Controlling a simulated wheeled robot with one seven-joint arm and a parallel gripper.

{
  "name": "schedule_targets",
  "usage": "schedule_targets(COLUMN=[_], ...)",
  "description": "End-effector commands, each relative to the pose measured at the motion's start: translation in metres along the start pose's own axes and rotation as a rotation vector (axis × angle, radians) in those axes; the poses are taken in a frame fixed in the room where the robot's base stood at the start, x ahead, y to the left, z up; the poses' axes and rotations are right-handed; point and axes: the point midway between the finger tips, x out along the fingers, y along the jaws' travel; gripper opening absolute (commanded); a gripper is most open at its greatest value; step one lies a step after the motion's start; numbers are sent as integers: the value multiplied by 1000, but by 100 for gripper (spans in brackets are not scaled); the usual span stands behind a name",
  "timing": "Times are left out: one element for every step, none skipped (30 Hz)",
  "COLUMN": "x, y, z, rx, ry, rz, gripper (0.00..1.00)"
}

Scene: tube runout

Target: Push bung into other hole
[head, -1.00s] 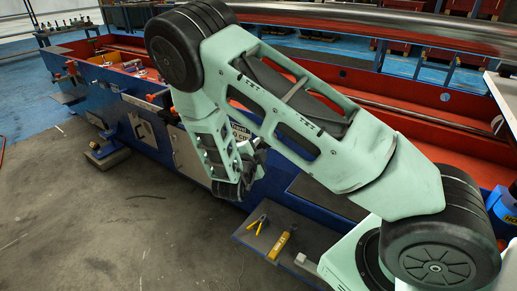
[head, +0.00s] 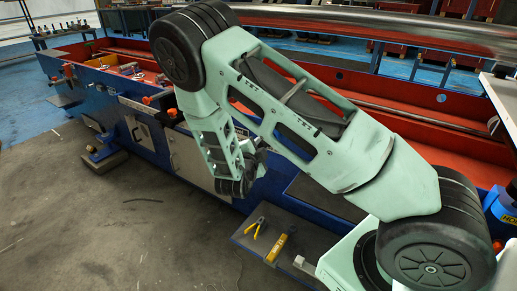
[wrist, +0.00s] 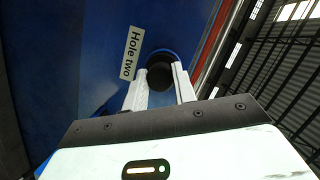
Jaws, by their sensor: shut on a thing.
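My gripper (wrist: 160,84) shows in the wrist view with its two pale fingers on either side of a round black bung (wrist: 160,74), shut on it. The bung is in front of a blue ring-shaped rim (wrist: 164,52) on a blue panel (wrist: 85,60). I cannot tell how far, if at all, the bung sits inside the hole, because its far side is hidden. A label reading "Hole two" (wrist: 131,53) is just left of the rim. In the head view my arm hides the fingertips, the bung and the hole.
The long blue machine with a red trough (head: 440,140) runs across the head view. Yellow pliers (head: 255,227) and a yellow tool (head: 277,248) lie on a dark step (head: 300,232) at its foot. The concrete floor (head: 90,225) at the left is mostly clear.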

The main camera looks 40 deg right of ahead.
Motion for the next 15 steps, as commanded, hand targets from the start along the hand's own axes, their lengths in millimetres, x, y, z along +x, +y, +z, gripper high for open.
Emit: schedule_targets(x=[1, 2, 2, 3, 4, 4, 5, 5, 6, 7, 7, 8, 8, 9, 10], y=[0, 0, 0, 0, 0, 0, 0, 0, 0, 0, 0, 0, 0, 0, 0], z=[0, -1, -1, -1, -1, -1, -1, -2, -2, -2, -2, -2, -2, -3, -3], rx=[1, 1, 1, 1, 1, 1, 1, 1, 1, 1, 0, 1, 1, 1, 1], ry=[1, 1, 1, 1, 1, 0, 0, 0, 0, 0, 0, 0, 0, 0, 0], rz=[0, 0, 0, 0, 0, 0, 0, 0, 0, 0, 0, 0, 0, 0, 0], gripper=[5, 5, 5, 5, 5, 5, 5, 5, 5, 5, 5, 5, 5, 5, 5])
